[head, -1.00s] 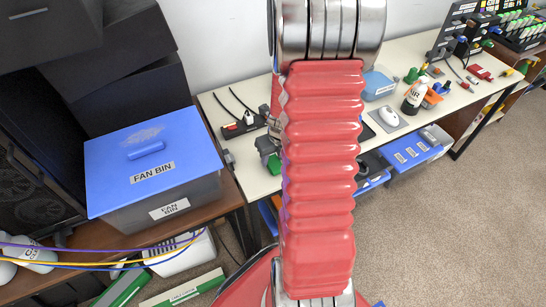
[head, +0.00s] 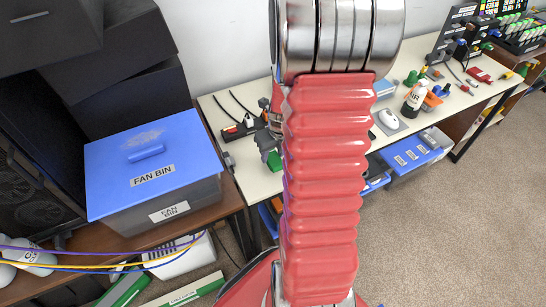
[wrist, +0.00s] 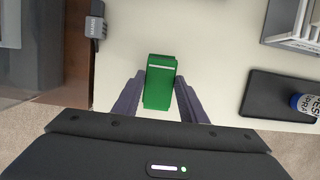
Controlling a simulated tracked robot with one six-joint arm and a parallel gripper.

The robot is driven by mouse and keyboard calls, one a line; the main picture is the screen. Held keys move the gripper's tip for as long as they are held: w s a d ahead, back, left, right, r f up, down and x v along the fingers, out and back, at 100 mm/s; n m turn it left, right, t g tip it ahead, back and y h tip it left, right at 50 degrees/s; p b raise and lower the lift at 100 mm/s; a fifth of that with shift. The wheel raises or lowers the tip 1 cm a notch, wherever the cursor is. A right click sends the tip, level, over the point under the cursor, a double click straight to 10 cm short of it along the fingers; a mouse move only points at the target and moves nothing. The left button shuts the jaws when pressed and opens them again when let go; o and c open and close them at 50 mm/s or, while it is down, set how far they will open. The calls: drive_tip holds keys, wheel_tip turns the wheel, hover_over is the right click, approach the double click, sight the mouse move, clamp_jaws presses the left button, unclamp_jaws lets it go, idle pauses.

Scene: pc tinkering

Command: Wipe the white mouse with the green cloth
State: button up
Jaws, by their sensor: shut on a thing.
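The white mouse (head: 389,118) lies on a grey pad on the long cream table, right of my arm in the head view; I cannot make it out in the wrist view. My gripper (wrist: 160,95) is shut on the green cloth (wrist: 160,80), which looks like a folded, block-like piece with a pale stripe. The cloth also shows in the head view (head: 273,160), just left of my red arm, over the table's left part. Most of my gripper is hidden behind my arm in the head view.
A labelled bottle (head: 413,98) stands beside the mouse, with small coloured parts behind it. A power strip (head: 240,130) lies at the table's left end. A blue-lidded fan bin (head: 150,165) stands on the brown desk. A bottle (wrist: 308,104) lies over a dark pad in the wrist view.

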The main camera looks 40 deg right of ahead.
sight(273, 158)
drive_tip(key=shift+r, duration=2.3)
drive_tip(key=o, duration=0.5)
drive_tip(key=c, duration=0.6)
